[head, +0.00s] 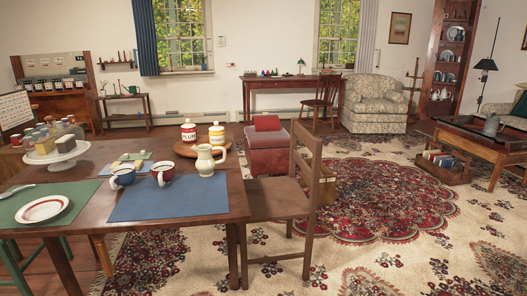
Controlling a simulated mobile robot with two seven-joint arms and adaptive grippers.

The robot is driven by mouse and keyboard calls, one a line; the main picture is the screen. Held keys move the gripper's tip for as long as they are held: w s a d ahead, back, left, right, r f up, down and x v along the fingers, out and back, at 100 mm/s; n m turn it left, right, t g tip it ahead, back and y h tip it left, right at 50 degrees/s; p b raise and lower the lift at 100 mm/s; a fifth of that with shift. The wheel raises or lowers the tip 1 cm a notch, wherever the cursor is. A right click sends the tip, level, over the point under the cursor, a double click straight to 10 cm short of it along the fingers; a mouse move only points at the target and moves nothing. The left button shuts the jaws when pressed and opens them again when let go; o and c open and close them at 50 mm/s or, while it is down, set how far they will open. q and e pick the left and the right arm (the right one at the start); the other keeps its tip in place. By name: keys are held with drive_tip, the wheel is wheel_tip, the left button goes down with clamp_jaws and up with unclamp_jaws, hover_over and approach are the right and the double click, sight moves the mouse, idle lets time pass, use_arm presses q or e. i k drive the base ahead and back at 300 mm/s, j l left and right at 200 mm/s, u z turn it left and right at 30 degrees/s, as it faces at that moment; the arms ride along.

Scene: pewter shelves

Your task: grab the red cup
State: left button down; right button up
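The red cup (162,174) stands upright on the wooden table (222,183), at the back left part of a blue placemat. It has a pale rim, and its opening faces up. A blue cup (122,178) stands close to its left. A cream pitcher (206,161) stands to its right, a short gap away. Neither of my grippers shows in the head view.
A plate (43,209) lies on a green mat at the table's left, and a cake stand (58,161) is behind it. Two jars stand on a round tray (181,150) behind the cups. The blue placemat's (165,206) front is clear. A wooden chair (280,203) stands at the table's right edge.

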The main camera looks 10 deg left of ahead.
sight(163, 172)
drive_tip(key=i+l, duration=0.3)
drive_tip(key=i+l+u, duration=0.2)
drive_tip(key=i+l, duration=0.2)
drive_tip(key=i+l+u, duration=0.25)
drive_tip(key=l, duration=0.3)
drive_tip(key=i, duration=0.05)
